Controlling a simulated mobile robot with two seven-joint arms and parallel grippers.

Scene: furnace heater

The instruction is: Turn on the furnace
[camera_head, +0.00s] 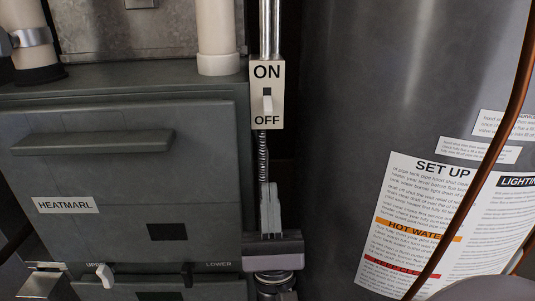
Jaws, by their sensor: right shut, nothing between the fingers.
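The furnace is a large grey cabinet (200,160) with a HEATMARL label (65,205), filling the left half of the head view. A pale switch plate (278,113) marked ON above and OFF below stands at its upper right corner, under a metal conduit. Its white toggle (267,103) sits low, toward OFF, with a dark slot above it. My right gripper (268,187) is below the plate, fingers pointing up and together, with nothing between them. Its tips are apart from the toggle, with part of the flexible conduit visible between. I cannot make out my left gripper.
A big dark grey tank (375,70) with paper labels (415,220) stands close on the right. A copper pipe (497,140) runs down in front of it. A furnace handle (92,143) and a white UPPER lever (105,275) are at left. The gap around the switch is narrow.

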